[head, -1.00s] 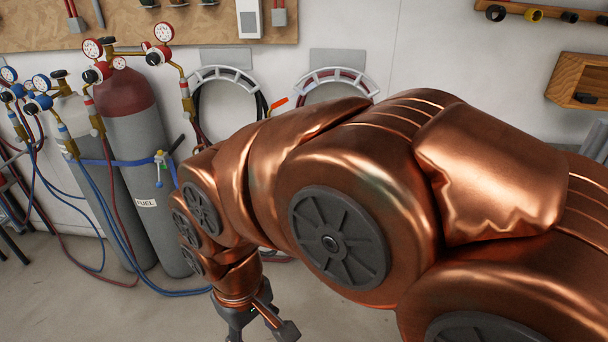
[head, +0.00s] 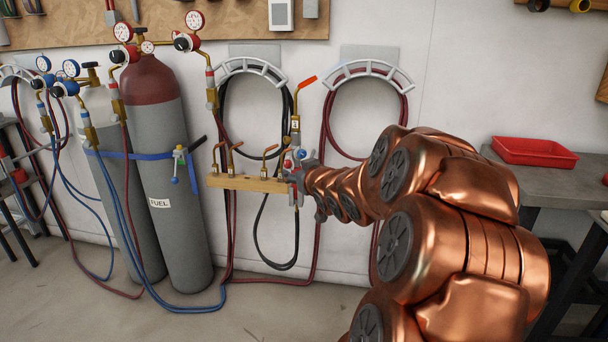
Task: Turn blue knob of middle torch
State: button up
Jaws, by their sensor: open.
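A wooden rack (head: 247,183) on the wall holds several brass torch parts, among them a left one (head: 216,153), a bent one (head: 233,153) and a right one (head: 268,153). A small blue knob (head: 302,154) and a red knob (head: 288,164) show at the rack's right end. I cannot tell which torch they belong to. My gripper (head: 298,172) is open at the rack's right end, just below the blue knob and beside the red one. Its fingers are small and partly merged with the fittings, so contact cannot be told.
Two gas cylinders, one marked FUEL (head: 165,190), stand left of the rack with gauges and hoses. A grey table (head: 535,185) with a red tray (head: 535,151) stands right.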

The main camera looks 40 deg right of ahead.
aim_at(303, 155)
jog(key=s+d+t+b, duration=0.2)
jog(key=d+t+b, duration=0.1)
jog(key=d, duration=0.2)
jog(key=shift+r+x, duration=0.15)
jog(key=shift+x, duration=1.85)
jog(key=shift+r+x, duration=0.15)
jog(key=shift+x, duration=1.9)
jog(key=shift+d, duration=0.1)
jog(key=shift+h, duration=0.4)
grip_shut()
